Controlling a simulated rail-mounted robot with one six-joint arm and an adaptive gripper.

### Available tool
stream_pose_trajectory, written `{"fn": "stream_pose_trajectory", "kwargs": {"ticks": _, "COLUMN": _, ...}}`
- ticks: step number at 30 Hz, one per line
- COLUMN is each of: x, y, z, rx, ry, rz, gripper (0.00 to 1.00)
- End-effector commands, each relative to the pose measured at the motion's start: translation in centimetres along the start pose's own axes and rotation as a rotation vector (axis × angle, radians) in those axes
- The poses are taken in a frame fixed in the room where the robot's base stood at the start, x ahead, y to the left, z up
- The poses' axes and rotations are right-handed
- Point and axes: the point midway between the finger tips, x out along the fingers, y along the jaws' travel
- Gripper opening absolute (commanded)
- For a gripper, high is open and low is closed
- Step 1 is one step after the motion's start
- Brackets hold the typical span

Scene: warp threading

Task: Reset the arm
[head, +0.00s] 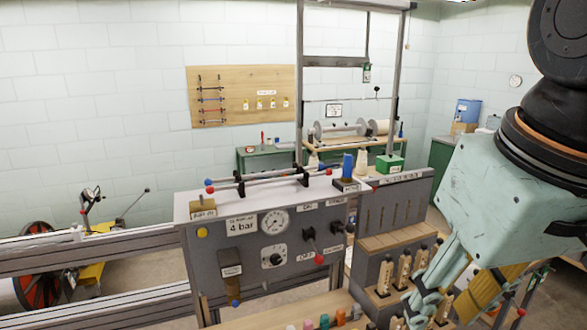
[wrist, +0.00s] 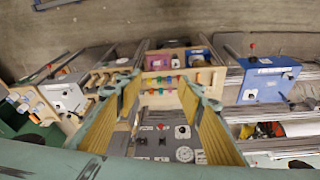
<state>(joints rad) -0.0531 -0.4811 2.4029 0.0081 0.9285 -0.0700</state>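My arm hangs down at the right of the head view, a teal body below a black joint. In the head view the fingertips are partly hard to make out against the wooden pegs behind.
The grey control panel (head: 255,268) has a pressure gauge (head: 275,221) and several knobs. Wooden pegs (head: 404,268) stand in a rack near my gripper. A rod with coloured ends (head: 270,175) lies on the panel top. A blue box (wrist: 262,86) is right in the wrist view.

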Motion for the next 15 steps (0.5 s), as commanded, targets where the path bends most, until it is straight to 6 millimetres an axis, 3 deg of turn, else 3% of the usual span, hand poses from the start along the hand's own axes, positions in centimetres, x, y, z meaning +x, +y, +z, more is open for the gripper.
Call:
{"fn": "stream_pose_trajectory", "kwargs": {"ticks": 6, "x": 0.8, "y": 0.8, "z": 3.5, "rx": 0.068, "ry": 0.032, "rz": 0.016, "gripper": 0.35}}
{"fn": "stream_pose_trajectory", "kwargs": {"ticks": 15, "x": 1.4, "y": 1.1, "z": 5.8, "rx": 0.113, "ry": 0.05, "rz": 0.026, "gripper": 0.35}}
